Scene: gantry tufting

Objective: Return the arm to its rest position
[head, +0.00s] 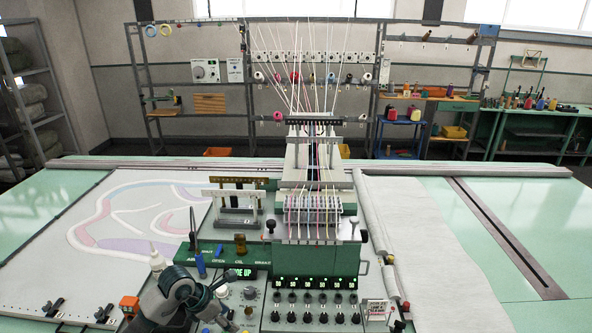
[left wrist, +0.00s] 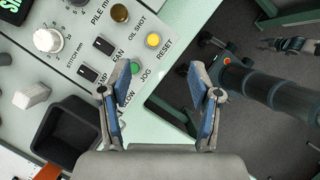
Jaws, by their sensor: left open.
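My left arm comes in at the bottom of the head view, and its gripper (head: 222,303) is over the left front corner of the control panel (head: 285,322). In the left wrist view my left gripper (left wrist: 163,95) is open, with its two blue-padded fingers wide apart and nothing between them. The panel (left wrist: 75,75) lies beyond the left finger, with knobs, switches and the yellow reset button (left wrist: 153,40) near the fingers. Dark floor (left wrist: 245,130) shows past the panel edge on the right. My right gripper does not show in the head view.
The tufting machine head (head: 315,215) with many threads stands right of my left gripper. A white glue bottle (head: 157,257) and green tool rack (head: 222,252) stand close behind it. A black bin (left wrist: 75,132) sits in the panel. The patterned cloth (head: 125,225) lies left.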

